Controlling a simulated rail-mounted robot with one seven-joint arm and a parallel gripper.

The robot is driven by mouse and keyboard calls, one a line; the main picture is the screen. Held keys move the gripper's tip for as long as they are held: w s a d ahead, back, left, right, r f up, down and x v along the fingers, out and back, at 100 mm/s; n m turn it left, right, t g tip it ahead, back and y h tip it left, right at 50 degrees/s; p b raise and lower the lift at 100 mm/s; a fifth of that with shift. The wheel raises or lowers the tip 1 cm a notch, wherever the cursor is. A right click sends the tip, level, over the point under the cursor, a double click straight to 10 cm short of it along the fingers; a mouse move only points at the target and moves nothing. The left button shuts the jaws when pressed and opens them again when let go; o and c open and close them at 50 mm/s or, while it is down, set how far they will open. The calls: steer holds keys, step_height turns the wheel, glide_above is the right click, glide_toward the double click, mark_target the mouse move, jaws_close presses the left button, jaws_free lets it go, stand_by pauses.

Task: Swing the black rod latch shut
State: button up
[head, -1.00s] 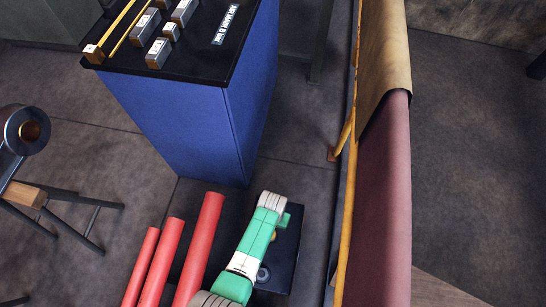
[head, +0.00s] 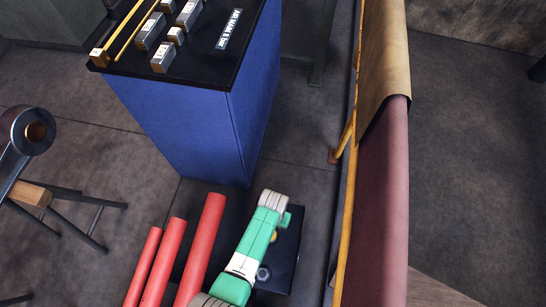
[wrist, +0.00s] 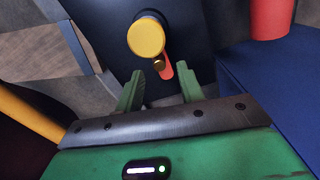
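I cannot make out a black rod latch for certain in either view. In the wrist view, my gripper (wrist: 160,86) is open, its two green fingers apart with nothing held between them. Just beyond the fingertips is a dark panel (wrist: 112,30) with a round yellow knob (wrist: 146,37). Below the knob, a small brass piece (wrist: 158,63) and a red-orange tab (wrist: 167,71) lie roughly ahead of the gap between the fingers. In the head view, my green and white arm reaches over a dark base, and my gripper cannot be made out.
A blue cabinet (head: 180,125) with metal blocks (head: 164,56) on its black top stands beyond my arm. Several red pipes (head: 200,250) rise to its left. A yellow rail (head: 347,215) and a hanging leather sheet (head: 385,200) are right. A stand (head: 70,215) is far left.

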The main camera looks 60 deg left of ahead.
step_height(320, 180, up, 5)
steer(key=shift+f+p, duration=0.1)
steer(key=shift+p, duration=0.85)
